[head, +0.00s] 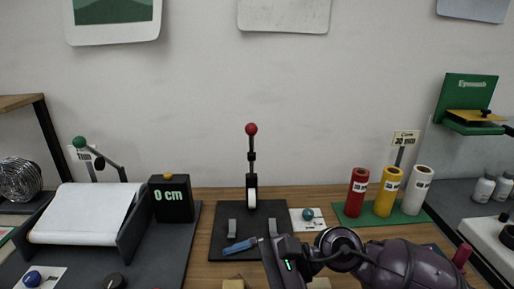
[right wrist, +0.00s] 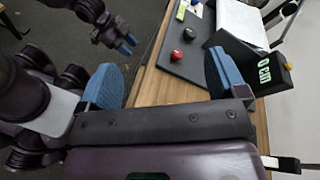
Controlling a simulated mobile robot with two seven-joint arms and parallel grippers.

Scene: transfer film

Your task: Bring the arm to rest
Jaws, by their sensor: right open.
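My right arm (head: 385,265) comes in from the lower right in the head view. Its gripper (head: 240,246) is over the front of the black base with the upright red-knobbed lever (head: 251,160). In the right wrist view the right gripper (right wrist: 165,78) has its two blue fingers wide apart, with nothing between them. My left gripper (right wrist: 126,43) shows small at the top of that view, with blue fingertips, out over the floor beside the table. Its gap is too small to judge. The left gripper is not in the head view.
A paper-roll feeder (head: 90,215) and a "0 cm" display box (head: 170,198) stand at left. Red (head: 357,195), yellow (head: 387,193) and white (head: 416,190) rolls stand on a green base behind my right arm. A green dispenser (head: 468,100) is at right.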

